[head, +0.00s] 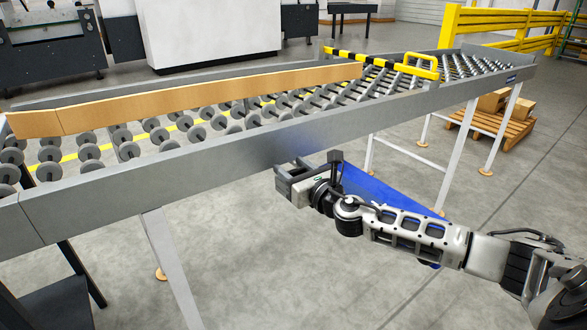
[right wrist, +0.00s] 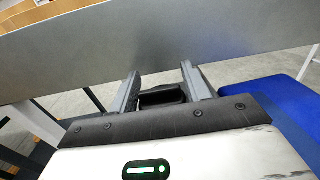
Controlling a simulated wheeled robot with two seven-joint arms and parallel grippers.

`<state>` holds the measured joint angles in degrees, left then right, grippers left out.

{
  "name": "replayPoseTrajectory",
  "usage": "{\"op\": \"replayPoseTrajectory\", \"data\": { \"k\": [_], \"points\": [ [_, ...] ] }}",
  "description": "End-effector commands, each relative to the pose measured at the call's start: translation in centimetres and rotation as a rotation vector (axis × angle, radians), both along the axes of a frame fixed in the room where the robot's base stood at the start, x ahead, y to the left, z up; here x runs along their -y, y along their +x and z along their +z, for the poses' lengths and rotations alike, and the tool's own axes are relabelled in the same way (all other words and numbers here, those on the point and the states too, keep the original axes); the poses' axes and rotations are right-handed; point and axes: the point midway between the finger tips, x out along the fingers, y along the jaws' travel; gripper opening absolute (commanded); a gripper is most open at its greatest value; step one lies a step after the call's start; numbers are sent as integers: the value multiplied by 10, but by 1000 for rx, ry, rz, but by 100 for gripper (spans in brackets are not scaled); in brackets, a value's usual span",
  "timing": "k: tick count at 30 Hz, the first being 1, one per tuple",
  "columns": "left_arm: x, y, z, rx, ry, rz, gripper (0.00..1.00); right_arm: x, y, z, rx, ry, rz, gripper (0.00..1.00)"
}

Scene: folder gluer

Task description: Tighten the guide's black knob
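A long tan guide-like strip (head: 205,96) runs along the roller conveyor in the head view. I cannot make out the black knob for certain. My right gripper (head: 288,176) is just outside the conveyor's near grey side rail (head: 250,142), below its top edge. In the right wrist view its two grey fingers (right wrist: 160,78) stand apart and point at the rail's plain face. A dark piece (right wrist: 162,95) shows between the fingers near the palm. I cannot tell whether it is a knob or part of my gripper. My left gripper is out of view.
A yellow-black striped bar (head: 350,57) and a yellow handle (head: 410,65) cross the conveyor further along. White legs (head: 172,265) hold it up. A blue panel (head: 385,193) lies behind my right arm. A pallet with boxes (head: 497,122) stands right.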

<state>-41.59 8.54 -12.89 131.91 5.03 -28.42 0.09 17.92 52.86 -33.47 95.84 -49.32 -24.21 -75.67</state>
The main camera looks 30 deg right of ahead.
Motion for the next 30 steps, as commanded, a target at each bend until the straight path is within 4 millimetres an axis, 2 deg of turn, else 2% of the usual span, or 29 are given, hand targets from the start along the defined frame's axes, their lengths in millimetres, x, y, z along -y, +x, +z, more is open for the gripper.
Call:
{"op": "replayPoseTrajectory", "data": {
  "k": [1,3,10,17,30],
  "points": [
    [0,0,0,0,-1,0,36,0,0,0,0,0,0,32],
    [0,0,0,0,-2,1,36,0,0,0,0,0,0,19],
    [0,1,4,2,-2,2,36,0,0,1,0,0,-10,19],
    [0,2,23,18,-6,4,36,1,0,4,-1,3,-89,19],
    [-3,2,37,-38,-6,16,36,6,-2,4,-2,7,-462,19]
  ]
}}
